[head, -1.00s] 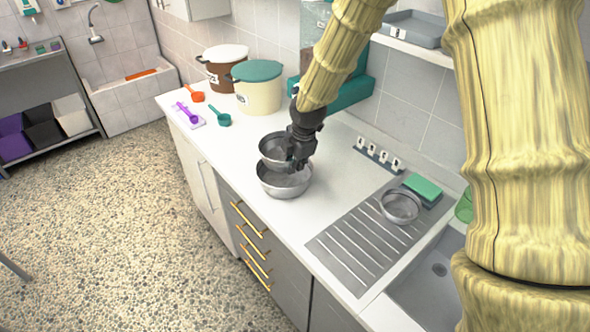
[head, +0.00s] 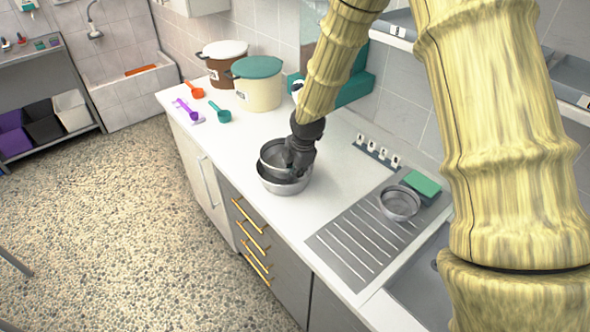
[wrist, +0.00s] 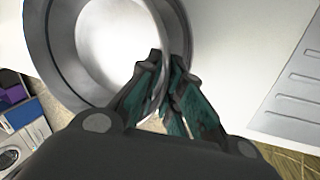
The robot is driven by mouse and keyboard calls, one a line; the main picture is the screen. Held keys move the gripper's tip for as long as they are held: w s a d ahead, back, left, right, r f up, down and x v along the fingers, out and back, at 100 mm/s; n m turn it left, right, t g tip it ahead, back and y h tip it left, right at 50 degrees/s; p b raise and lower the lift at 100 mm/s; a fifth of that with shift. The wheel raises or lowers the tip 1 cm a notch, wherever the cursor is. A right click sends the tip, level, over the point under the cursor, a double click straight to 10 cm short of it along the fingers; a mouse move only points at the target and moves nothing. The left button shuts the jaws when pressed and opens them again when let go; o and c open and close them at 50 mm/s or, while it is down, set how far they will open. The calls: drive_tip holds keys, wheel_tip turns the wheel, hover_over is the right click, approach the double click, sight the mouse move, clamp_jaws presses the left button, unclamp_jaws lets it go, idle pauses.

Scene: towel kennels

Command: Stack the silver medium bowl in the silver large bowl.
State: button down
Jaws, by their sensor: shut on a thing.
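The silver medium bowl (head: 272,153) is at the mouth of the silver large bowl (head: 283,187), which stands on the white counter. My gripper (head: 295,170) is shut on the medium bowl's right rim. In the wrist view my fingertips (wrist: 168,62) pinch the rim of the medium bowl (wrist: 115,50), and the wider rim of the large bowl (wrist: 45,50) shows around and beneath it. The medium bowl sits low, partly inside the large bowl. I cannot tell whether it touches the large bowl's bottom.
A smaller silver bowl (head: 399,203) stands on the ribbed drainboard (head: 345,240), beside a green sponge (head: 422,183). Two lidded bins (head: 257,88) and coloured scoops (head: 220,112) are further back. A numbered strip (head: 377,152) lies near the wall. The counter around the bowls is clear.

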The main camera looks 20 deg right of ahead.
drive_tip(key=shift+f, duration=0.15)
drive_tip(key=c, duration=1.6)
unclamp_jaws()
drive_tip(key=shift+r, duration=0.75)
drive_tip(key=b+v, duration=0.2)
drive_tip(key=v, duration=0.9)
drive_tip(key=shift+r, duration=0.3)
drive_tip(key=shift+s, duration=0.15)
